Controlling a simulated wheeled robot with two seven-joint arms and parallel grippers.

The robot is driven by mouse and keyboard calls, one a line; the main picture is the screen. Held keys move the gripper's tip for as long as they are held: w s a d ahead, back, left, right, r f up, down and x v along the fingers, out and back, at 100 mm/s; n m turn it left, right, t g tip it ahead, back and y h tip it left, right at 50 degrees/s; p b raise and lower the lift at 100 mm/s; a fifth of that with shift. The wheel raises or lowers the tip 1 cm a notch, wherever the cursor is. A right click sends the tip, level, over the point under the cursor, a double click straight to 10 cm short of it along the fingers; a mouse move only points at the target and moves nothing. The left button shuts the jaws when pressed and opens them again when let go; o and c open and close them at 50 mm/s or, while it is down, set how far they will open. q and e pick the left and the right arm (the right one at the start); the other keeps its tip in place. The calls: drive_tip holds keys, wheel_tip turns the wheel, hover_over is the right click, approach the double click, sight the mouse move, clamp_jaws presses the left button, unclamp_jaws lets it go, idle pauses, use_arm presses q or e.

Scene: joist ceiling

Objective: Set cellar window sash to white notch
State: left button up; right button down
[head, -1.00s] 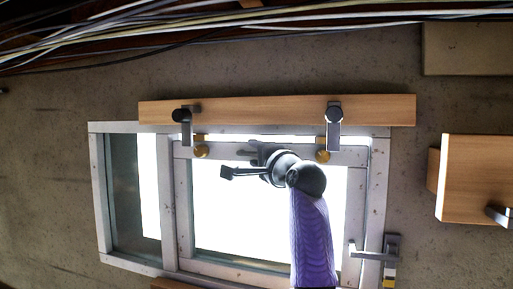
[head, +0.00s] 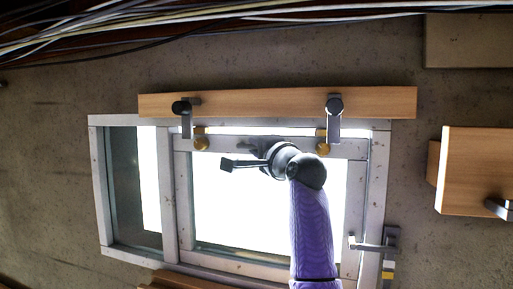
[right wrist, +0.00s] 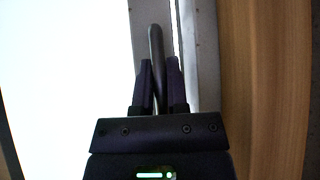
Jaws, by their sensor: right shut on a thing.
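The white-framed window sash (head: 270,259) sits in the white window frame (head: 102,190), with bright light behind its pane. A thin bright gap shows above its top rail. My right gripper (head: 256,149) is at the top rail. In the right wrist view, my right gripper (right wrist: 157,70) is shut on a dark bar-like handle (right wrist: 155,38) beside the rail. A grey bracket (head: 391,238) with a side arm stands at the frame's right edge. It bears a white mark (head: 388,266) above a yellow one (head: 388,276). My left gripper is not in view.
A wooden board (head: 260,104) runs above the window, with a left dark latch (head: 186,118) and a right dark latch (head: 334,120) hanging over the top edge, near brass knobs. A wooden box (head: 478,175) projects at right. Cables (head: 200,18) run along the top.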

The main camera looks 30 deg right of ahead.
drive_tip(key=shift+f, duration=0.1)
idle(0.7)
drive_tip(key=shift+a+f, duration=0.15)
drive_tip(key=s+a+n+t+b, duration=0.1)
drive_tip(key=s+a+n+b, duration=0.1)
drive_tip(key=s+a+b, duration=0.2)
drive_tip(key=shift+s+a+f+t+y+b, duration=0.3)
drive_tip(key=shift+a+f+b, duration=0.2)
drive_tip(key=shift+b, duration=0.75)
drive_tip(key=c, duration=0.6)
unclamp_jaws()
drive_tip(key=shift+w, duration=0.1)
drive_tip(key=shift+c, duration=0.2)
